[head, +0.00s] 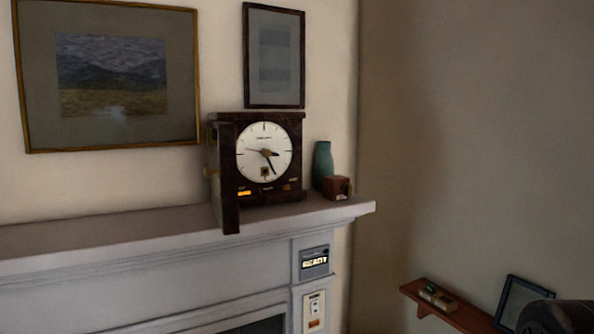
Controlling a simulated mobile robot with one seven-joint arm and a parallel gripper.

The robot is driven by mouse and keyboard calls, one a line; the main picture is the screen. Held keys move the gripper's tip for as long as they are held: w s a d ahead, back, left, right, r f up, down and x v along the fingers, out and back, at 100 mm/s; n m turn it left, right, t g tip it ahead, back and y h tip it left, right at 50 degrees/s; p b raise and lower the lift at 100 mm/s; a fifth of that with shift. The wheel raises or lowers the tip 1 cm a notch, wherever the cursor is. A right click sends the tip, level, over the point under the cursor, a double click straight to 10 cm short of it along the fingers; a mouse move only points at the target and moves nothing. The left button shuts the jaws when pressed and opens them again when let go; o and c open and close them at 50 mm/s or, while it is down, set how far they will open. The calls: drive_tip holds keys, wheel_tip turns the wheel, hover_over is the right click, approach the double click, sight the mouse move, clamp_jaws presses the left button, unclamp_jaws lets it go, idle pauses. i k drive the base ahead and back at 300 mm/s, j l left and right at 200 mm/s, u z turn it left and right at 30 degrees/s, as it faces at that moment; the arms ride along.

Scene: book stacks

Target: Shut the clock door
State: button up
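The clock (264,152) stands upright on the mantel shelf in the head view, with a dark brown case and a round white dial. Its door (230,180) is a dark, narrow panel at the clock's left side. The door is open, swung outward and seen almost edge-on, with its lower end overlapping the shelf's front edge. The dial is uncovered. Small brass-coloured parts show at the left of the case. My gripper's fingers are not in view, and nothing touches the door.
A teal vase (323,165) and a small brown box (337,188) stand right of the clock on the mantel shelf (110,236). The shelf left of the clock is clear. A low wall shelf (462,316) is at lower right. A dark rounded part of mine (557,317) shows in the corner.

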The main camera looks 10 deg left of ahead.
sight(222, 172)
drive_tip(key=j+u, duration=0.75)
drive_tip(key=j, duration=0.25)
